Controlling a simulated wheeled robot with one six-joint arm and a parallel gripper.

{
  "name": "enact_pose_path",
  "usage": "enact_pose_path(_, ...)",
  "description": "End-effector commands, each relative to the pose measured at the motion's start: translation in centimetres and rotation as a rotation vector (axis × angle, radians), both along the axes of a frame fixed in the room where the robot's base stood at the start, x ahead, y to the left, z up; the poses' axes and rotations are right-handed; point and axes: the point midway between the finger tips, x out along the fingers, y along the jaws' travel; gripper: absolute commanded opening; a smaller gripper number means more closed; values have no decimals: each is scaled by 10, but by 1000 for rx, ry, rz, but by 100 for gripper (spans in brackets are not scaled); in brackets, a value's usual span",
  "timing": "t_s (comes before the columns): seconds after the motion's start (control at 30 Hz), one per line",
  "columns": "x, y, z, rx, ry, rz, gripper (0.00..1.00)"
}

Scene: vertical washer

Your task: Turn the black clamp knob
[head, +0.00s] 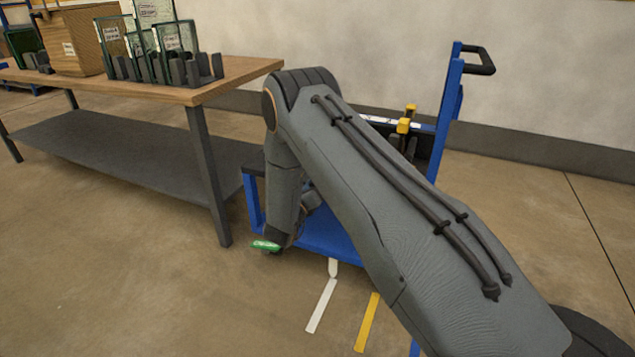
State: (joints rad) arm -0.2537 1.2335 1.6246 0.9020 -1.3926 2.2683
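I cannot make out the black clamp knob; my own arm covers much of the blue wheeled frame (327,235) in the middle of the head view. Small yellow parts (404,125) stand on a dark section of that frame, just right of my arm. My arm reaches up from the lower right, bends at the elbow and hangs down in front of the frame's left part. My gripper's fingers do not show; the wrist and forearm hide that region. A small green piece (265,245) shows at the low end of the hanging arm; I cannot tell what it is.
A wooden-topped table (240,70) stands at left, with glass panes (178,38) in dark racks and a wooden box (75,42). The blue frame has an upright post with a black handle (480,62). White and yellow floor strips (367,322) lie in front. The left floor is clear.

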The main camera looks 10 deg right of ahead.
Motion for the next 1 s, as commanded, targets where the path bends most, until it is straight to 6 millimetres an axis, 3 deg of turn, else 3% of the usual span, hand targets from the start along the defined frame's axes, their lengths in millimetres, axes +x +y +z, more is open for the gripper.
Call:
enact_pose_path(0.7,0,-1,-1,63,-43,-2,31)
enact_pose_path(0.73,0,-1,-1,63,-43,-2,56)
enact_pose_path(0.8,0,-1,-1,62,-43,-1,68)
enact_pose_path(1.0,0,1,-1,62,-44,0,72)
